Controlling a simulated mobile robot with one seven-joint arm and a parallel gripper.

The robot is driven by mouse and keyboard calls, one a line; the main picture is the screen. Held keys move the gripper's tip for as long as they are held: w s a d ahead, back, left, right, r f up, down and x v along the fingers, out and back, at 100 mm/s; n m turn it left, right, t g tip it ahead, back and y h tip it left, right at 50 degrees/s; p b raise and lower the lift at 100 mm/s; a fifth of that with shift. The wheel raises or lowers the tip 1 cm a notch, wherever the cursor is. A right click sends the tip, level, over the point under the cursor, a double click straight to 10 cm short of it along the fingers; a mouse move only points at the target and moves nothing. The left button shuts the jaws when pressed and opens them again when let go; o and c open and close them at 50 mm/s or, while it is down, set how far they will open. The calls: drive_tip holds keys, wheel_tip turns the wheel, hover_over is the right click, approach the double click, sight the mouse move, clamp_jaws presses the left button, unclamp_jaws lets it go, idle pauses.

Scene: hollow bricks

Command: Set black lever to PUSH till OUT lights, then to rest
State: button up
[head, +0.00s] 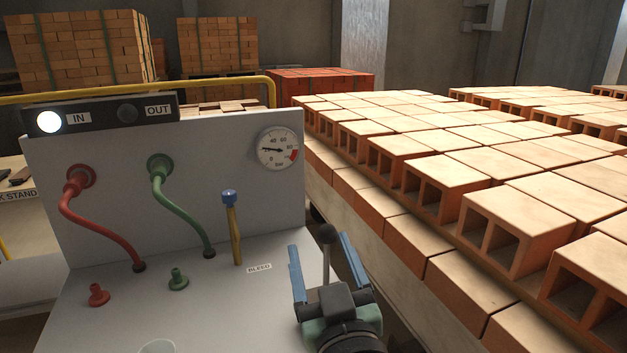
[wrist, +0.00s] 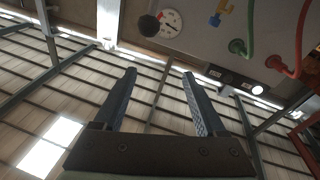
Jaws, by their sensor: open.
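The black lever has a round black knob (head: 327,233) on a thin grey stem at the front right of the grey console. The knob also shows in the wrist view (wrist: 149,26), beyond my fingertips. My gripper (head: 322,254) is open and empty, its blue fingers either side of the stem in the head view; in the wrist view the fingers (wrist: 158,72) stand apart from the knob. The lever's base and any PUSH or rest marks are hidden. The IN lamp (head: 49,122) glows white; the OUT lamp (head: 128,113) is dark.
A pressure gauge (head: 278,149) reads low. A yellow valve with a blue cap (head: 231,215) stands near the BLEED label (head: 259,268). Red (head: 98,222) and green (head: 181,205) hoses join panel and console top. Hollow bricks (head: 520,222) lie in rows close at right.

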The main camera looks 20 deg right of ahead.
wheel_tip(320, 180, down, 3)
drive_tip(key=d+g+p, duration=0.1)
drive_tip(key=d+p, duration=0.1)
drive_tip(key=d, duration=0.1)
drive_tip(key=b, duration=0.1)
hover_over(327, 262)
drive_tip(key=w, duration=0.4)
drive_tip(key=shift+s+d+f, duration=0.15)
drive_tip(key=shift+s+d, duration=0.05)
drive_tip(key=shift+d, duration=0.1)
clamp_jaws()
drive_tip(key=shift+d, duration=0.1)
idle(1.0)
